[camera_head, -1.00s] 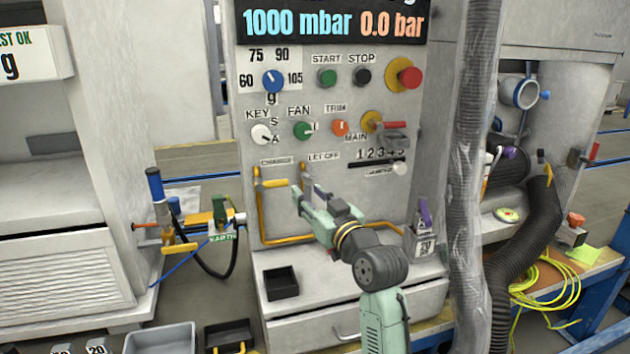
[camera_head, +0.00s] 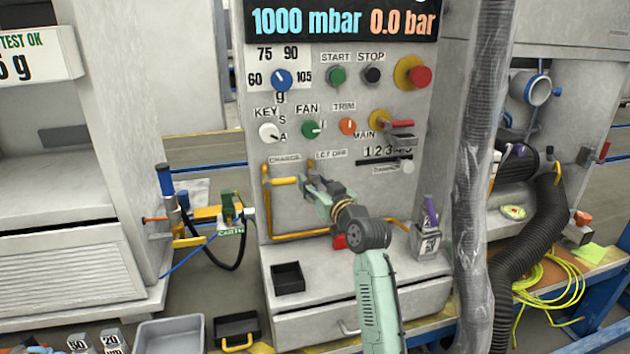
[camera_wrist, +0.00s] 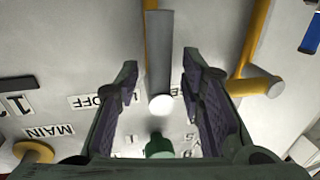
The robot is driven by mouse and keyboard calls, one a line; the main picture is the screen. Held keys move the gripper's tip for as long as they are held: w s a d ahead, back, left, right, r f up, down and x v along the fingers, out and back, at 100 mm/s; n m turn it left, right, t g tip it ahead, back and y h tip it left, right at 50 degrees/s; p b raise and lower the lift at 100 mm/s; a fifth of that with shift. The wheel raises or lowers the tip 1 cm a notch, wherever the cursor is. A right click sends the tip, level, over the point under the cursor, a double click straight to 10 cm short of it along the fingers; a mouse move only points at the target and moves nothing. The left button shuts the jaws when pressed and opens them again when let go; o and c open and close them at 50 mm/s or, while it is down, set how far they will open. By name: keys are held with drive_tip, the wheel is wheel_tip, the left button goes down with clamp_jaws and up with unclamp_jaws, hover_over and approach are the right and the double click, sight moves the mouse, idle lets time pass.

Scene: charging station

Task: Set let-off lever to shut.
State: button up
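The let-off lever (camera_wrist: 160,55) is a grey bar with a pale round end. In the wrist view it lies between the two fingers of my gripper (camera_wrist: 160,80), with gaps on both sides. My gripper is open and not closed on it. In the head view my gripper (camera_head: 313,184) is at the panel below the LET OFF label (camera_head: 331,154) and hides most of the lever. A yellow pipe (camera_wrist: 151,5) shows behind the lever in the wrist view.
The yellow charge lever (camera_head: 284,181) sticks out close to the left of my gripper; it also shows in the wrist view (camera_wrist: 252,86). Yellow pipes (camera_head: 300,235) run below. A black tray (camera_head: 288,278) is on the ledge. A wrapped hose (camera_head: 470,190) hangs at right.

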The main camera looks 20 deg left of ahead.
clamp_jaws()
idle(0.5)
drive_tip(key=shift+r, duration=0.2)
